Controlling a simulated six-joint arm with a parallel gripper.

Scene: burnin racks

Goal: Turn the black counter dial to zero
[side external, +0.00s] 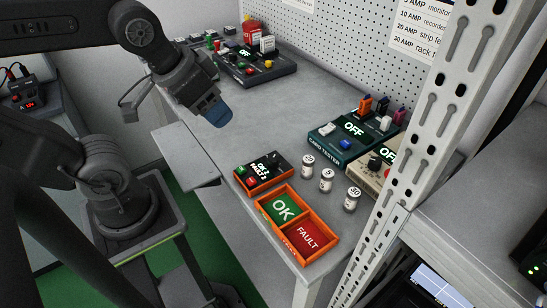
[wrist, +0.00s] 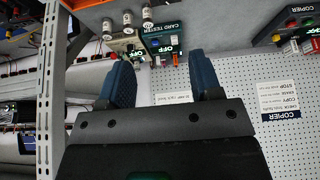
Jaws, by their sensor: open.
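A small orange-and-black counter box (side external: 263,174) stands near the table's front edge. Its display reads OK and FAULT counts, with a green and a red button at its left; I cannot clearly make out a dial on it. A black knob (side external: 375,162) shows on the beige box (side external: 370,178) at the right, partly behind the rack post. My gripper (side external: 216,112) is above the table, up and left of the counter box and apart from everything. In the wrist view its blue fingers (wrist: 164,78) are spread with nothing between them.
An orange tray (side external: 261,207) with OK and FAULT compartments lies in front of the counter box. Three labelled jars (side external: 327,180) stand beside it. The teal card tester (side external: 335,145) reads OFF. A perforated post (side external: 440,95) rises at the right. The table's middle (side external: 275,115) is clear.

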